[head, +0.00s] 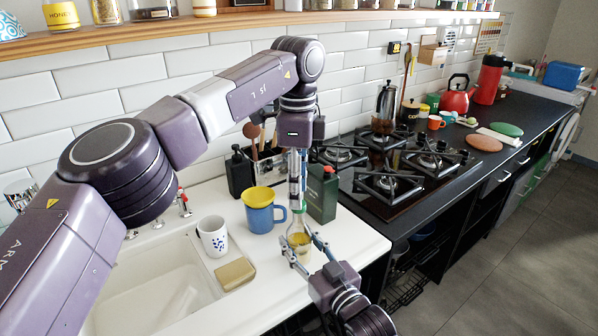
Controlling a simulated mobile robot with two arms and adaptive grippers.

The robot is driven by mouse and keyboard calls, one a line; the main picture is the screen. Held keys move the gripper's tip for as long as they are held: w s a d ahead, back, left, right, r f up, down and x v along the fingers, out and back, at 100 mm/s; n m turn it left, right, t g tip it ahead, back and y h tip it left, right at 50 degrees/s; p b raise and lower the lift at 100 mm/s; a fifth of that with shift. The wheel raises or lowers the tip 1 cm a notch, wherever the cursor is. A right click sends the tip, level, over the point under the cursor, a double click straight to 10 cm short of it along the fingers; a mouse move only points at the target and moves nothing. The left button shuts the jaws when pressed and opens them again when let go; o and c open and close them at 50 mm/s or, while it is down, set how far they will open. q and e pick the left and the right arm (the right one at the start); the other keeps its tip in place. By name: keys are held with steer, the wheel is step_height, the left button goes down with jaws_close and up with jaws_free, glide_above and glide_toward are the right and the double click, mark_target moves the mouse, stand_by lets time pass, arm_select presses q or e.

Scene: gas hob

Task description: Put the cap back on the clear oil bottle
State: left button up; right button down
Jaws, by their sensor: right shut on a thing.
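The clear oil bottle (300,242) stands upright near the front edge of the white counter, with yellow oil in its lower part. My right gripper (302,252) comes from the lower right, its fingers on both sides of the bottle's body, and is shut on it. My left gripper (298,203) points straight down directly above the bottle, its fingers close together at the bottle's top. A small greenish bit shows between these fingertips and the neck; I cannot tell whether it is the cap. The fingers hide the bottle's mouth, and I cannot tell whether they are shut.
A blue mug with a yellow top (260,211) stands close left of the bottle, and a dark green bottle (322,194) close behind right. A white patterned mug (212,237) and a tan sponge (235,273) are by the sink (150,290). The gas hob (390,170) is right.

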arm_select(q)
steer(key=shift+f, duration=1.45)
